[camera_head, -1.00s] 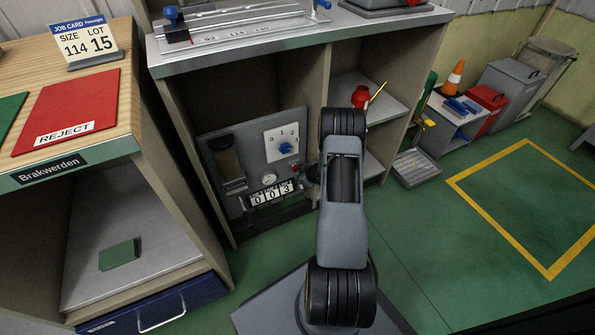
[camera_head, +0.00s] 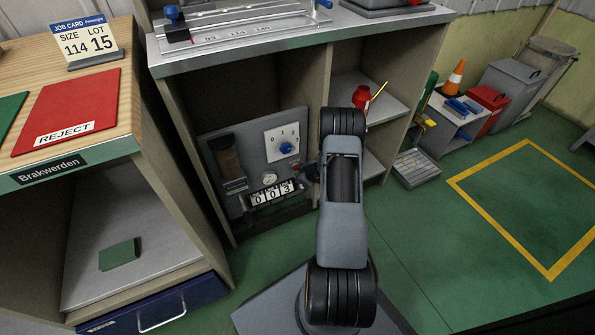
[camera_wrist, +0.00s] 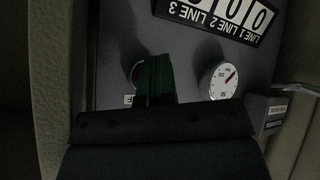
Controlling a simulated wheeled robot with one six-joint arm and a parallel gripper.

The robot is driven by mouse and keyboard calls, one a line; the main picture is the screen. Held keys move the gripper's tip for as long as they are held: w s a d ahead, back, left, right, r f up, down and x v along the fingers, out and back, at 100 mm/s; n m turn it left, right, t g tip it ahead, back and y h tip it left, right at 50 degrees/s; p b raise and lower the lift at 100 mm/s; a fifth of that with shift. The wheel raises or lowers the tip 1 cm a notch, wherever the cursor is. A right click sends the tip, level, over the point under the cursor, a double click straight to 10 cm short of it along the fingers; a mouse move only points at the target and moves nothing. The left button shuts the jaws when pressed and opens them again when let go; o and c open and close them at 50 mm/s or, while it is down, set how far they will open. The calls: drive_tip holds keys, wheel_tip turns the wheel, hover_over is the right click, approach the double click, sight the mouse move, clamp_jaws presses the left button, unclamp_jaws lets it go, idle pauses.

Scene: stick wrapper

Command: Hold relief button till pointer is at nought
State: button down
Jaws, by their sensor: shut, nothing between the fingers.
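A grey panel (camera_head: 240,160) stands in the lower bay of the bench. Its small round gauge (camera_head: 269,179) has a white face, and the wrist view shows the gauge (camera_wrist: 220,81) close up. The red pointer (camera_wrist: 230,76) slants to the upper right there; I cannot read its value. My gripper (camera_wrist: 153,80) is shut and empty, its dark green fingertips in front of a round button (camera_wrist: 136,74) with a pale rim. The fingers hide most of this button. I cannot tell whether they touch or press it. In the head view my arm mostly hides the gripper.
A small labelled box (camera_wrist: 268,112) stands beside the gauge. The bay's side wall (camera_wrist: 58,80) runs close along the wrist view's left.

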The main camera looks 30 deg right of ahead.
drive_tip(key=shift+w+d+r, duration=0.15)
drive_tip(key=shift+d+r, duration=0.15)
drive_tip(key=shift+d, duration=0.2)
drive_tip(key=shift+s, duration=1.15)
drive_tip(key=shift+a+f, duration=0.1)
drive_tip(key=shift+s+a+p, duration=0.2)
drive_tip(key=shift+s+p, duration=0.05)
drive_tip(key=shift+s, duration=1)
drive_tip(key=shift+s+a+p, duration=0.15)
drive_tip(key=shift+s+p, duration=0.1)
drive_tip(key=shift+s, duration=1)
